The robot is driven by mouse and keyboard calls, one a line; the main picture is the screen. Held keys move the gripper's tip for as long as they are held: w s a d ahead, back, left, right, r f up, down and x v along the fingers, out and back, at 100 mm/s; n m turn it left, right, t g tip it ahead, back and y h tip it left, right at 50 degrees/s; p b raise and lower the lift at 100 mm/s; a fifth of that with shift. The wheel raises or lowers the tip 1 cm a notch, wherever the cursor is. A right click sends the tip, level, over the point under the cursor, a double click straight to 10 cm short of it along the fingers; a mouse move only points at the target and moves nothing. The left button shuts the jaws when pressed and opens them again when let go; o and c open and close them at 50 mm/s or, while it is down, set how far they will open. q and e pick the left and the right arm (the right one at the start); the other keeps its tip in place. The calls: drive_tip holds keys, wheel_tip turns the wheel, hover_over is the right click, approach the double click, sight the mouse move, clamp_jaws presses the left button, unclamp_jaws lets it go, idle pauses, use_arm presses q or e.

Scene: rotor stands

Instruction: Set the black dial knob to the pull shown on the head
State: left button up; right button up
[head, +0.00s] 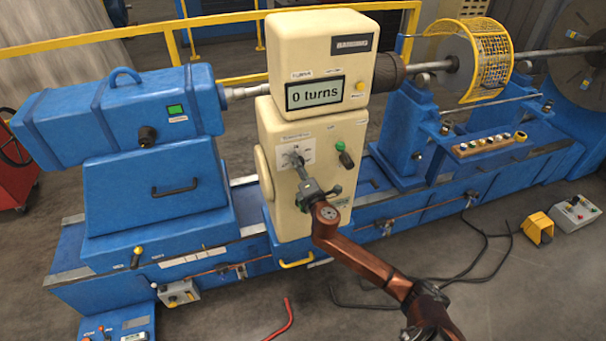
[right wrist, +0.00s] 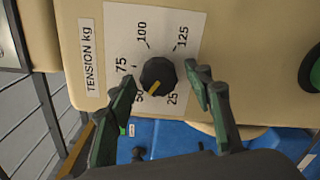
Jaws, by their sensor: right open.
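The black dial knob (right wrist: 158,73) sits on a white scale marked 25, 50, 75, 100 and 125, labelled "TENSION kg". Its yellow pointer mark faces down-left, between 50 and 25 and closer to 50. My right gripper (right wrist: 161,77) is open, its fingers on either side of the knob in the right wrist view; contact cannot be told. In the head view my right gripper (head: 299,166) is at the dial panel and hides most of the knob. My left gripper is not in view.
A blue motor housing (head: 120,105) stands left, and a yellow mesh guard (head: 487,62) is at upper right. Cables and a yellow pedal (head: 538,228) lie on the floor at right.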

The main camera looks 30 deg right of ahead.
drive_tip(key=v, duration=1.1)
drive_tip(key=shift+s, duration=0.15)
